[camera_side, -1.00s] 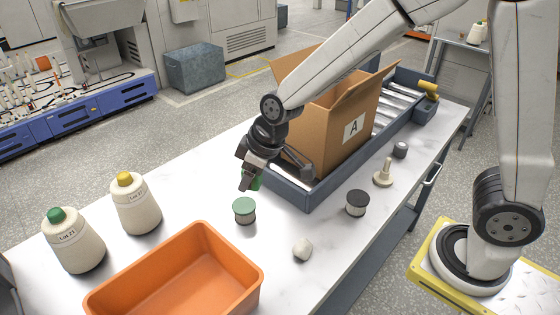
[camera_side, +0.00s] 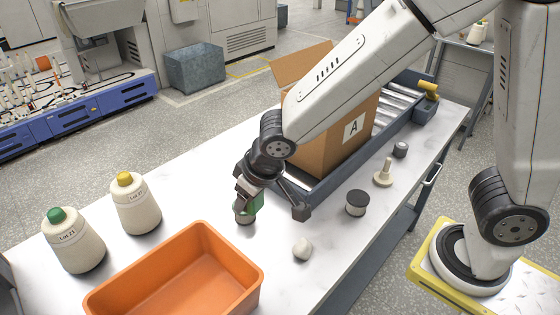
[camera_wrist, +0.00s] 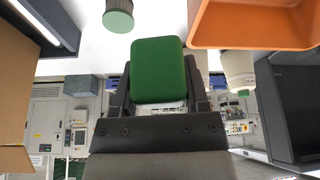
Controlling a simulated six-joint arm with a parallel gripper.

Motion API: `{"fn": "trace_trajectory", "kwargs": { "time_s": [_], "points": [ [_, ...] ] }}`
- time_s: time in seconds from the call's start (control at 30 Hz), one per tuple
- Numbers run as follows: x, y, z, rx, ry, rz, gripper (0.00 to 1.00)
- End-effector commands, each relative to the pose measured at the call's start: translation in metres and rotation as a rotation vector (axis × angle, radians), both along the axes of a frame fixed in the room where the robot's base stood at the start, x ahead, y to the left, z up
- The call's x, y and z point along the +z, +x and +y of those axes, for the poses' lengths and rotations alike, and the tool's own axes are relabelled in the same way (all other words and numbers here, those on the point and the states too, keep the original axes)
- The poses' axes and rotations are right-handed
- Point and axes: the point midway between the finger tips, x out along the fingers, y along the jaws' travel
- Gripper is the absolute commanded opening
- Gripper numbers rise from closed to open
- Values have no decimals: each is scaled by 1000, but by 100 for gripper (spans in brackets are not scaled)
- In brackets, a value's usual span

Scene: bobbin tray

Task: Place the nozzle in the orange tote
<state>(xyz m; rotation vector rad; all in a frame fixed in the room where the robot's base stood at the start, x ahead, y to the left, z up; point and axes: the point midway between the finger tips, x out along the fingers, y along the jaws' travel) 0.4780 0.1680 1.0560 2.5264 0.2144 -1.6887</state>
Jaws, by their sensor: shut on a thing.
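A cream piece with a thin stem on a round base (camera_side: 383,178), which looks most like the nozzle, stands upright on the table's right side, apart from my gripper. My gripper (camera_side: 262,202) is shut on a green block (camera_wrist: 158,70), which shows between the fingers in the wrist view. In the side view the green block (camera_side: 258,203) is partly hidden by the gripper. The orange tote (camera_side: 250,272) is at the front of the table, and its visible inside is empty. It also shows at the upper right of the wrist view (camera_wrist: 255,38).
A green-topped bobbin (camera_side: 244,216) is partly covered by my gripper in the side view. A black-topped bobbin (camera_side: 356,203), a pale stone-like lump (camera_side: 303,249) and a small grey piece (camera_side: 400,149) stand rightward. Two yarn cones (camera_side: 136,205) are left. A cardboard box (camera_side: 335,140) stands behind.

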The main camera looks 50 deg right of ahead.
Motion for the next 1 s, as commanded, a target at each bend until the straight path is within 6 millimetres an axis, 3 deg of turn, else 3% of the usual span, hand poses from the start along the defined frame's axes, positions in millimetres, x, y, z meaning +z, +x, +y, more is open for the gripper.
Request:
{"fn": "trace_trajectory", "kwargs": {
  "time_s": [0.57, 1.0],
  "points": [
    [-1, -29, 22, -276, 0, -1, 0],
    [-1, -61, 41, -633, -1, -2, 0]
  ]
}}
